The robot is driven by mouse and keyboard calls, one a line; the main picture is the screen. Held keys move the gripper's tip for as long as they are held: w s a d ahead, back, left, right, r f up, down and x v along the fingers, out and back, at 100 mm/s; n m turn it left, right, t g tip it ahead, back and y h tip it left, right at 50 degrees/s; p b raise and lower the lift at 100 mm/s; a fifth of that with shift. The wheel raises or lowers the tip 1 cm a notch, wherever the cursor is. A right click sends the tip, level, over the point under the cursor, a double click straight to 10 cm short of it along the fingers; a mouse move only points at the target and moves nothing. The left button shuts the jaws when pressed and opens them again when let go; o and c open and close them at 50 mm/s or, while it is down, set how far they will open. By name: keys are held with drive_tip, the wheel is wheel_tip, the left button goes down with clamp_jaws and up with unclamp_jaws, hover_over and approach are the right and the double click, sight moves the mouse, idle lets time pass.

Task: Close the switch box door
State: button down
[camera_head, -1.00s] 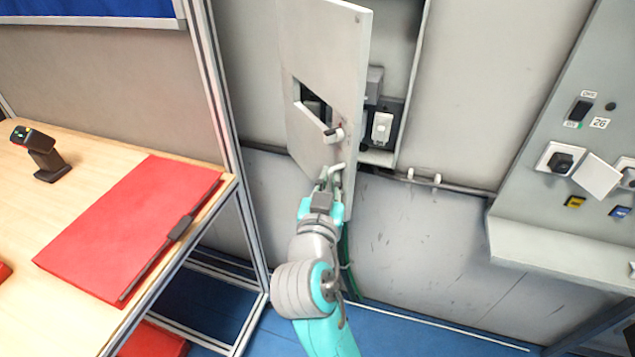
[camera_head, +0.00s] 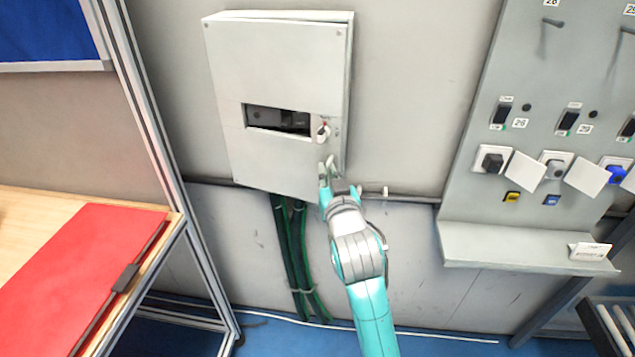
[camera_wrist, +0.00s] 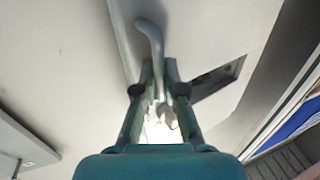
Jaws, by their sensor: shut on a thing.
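The switch box (camera_head: 349,60) is mounted on the grey wall. Its pale grey door (camera_head: 262,60) covers the front and looks flush or nearly flush; a small remaining gap cannot be ruled out. A dark rectangular window (camera_head: 278,120) shows in the door, with a small knob (camera_head: 322,133) to its right. My gripper (camera_head: 327,168) is at the door's lower right corner. In the wrist view my gripper (camera_wrist: 160,88) is shut on the curved metal door handle (camera_wrist: 150,42), which sticks out past the fingertips. Part of the handle is hidden between the fingers.
A socket panel (camera_head: 463,200) with a ledge stands to the right. Dark green cables (camera_head: 296,255) hang below the box. A wooden table (camera_head: 30,215) with a red folder (camera_head: 70,265) and a metal frame post (camera_head: 150,140) are at left.

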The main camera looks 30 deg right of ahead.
sight(338, 166)
drive_tip(key=w+d+n+y, duration=0.1)
drive_tip(key=w+d+y, duration=0.1)
drive_tip(key=d, duration=0.1)
drive_tip(key=shift+w+d+n+y, duration=0.2)
drive_tip(key=shift+w+n+y, duration=0.15)
drive_tip(key=shift+n+y, duration=0.05)
drive_tip(key=shift+w+d+n+t+y, duration=0.3)
drive_tip(key=shift+w+d+n+y, duration=0.2)
drive_tip(key=shift+w+d+y, duration=0.25)
drive_tip(key=shift+w, duration=0.1)
drive_tip(key=c, duration=1.5)
unclamp_jaws()
drive_tip(key=shift+w, duration=0.1)
drive_tip(key=shift+c, duration=0.2)
drive_tip(key=s, duration=1.2)
drive_tip(key=shift+a, duration=0.2)
